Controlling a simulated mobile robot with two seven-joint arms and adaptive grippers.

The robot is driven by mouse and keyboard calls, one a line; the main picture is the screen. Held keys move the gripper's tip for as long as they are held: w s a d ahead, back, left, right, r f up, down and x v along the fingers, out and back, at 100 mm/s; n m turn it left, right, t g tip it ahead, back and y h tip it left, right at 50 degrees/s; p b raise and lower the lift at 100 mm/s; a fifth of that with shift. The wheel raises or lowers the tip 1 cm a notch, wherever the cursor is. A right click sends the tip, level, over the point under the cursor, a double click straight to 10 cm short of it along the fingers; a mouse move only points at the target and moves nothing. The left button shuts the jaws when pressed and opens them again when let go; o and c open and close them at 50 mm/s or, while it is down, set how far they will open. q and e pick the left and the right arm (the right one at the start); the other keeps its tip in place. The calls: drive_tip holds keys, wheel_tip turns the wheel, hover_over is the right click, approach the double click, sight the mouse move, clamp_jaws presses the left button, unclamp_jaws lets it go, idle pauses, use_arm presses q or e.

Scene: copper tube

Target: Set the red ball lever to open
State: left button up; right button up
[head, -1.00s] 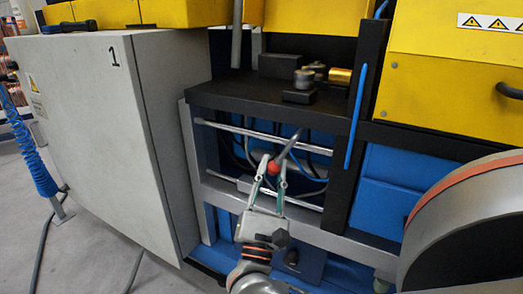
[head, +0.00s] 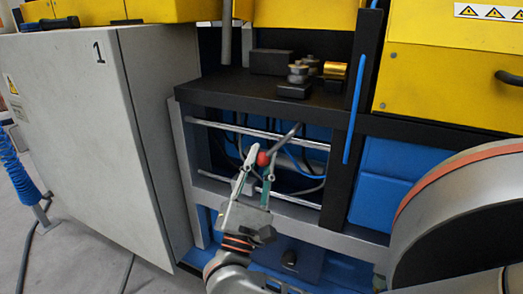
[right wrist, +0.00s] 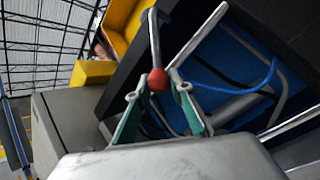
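The red ball (head: 263,159) is the knob on the end of a grey lever (head: 284,140), which slants down to the left from under the black shelf. In the right wrist view, the red ball (right wrist: 158,80) hangs at the end of its lever (right wrist: 154,40), near the picture's middle. My right gripper (head: 258,166) reaches up from below with its fingertips around the ball. My left gripper is not in view.
The black shelf (head: 220,92) overhangs the lever. Metal rails (head: 240,130) and blue hoses (head: 292,160) run close behind it. A large grey cabinet (head: 75,130) stands at the left. A vertical black post (head: 350,130) is at the right.

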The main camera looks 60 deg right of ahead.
drive_tip(key=o, duration=0.4)
drive_tip(key=shift+w+r, duration=0.1)
drive_tip(key=shift+c, duration=0.2)
drive_tip(key=v, duration=0.7)
drive_tip(key=shift+a, duration=0.25)
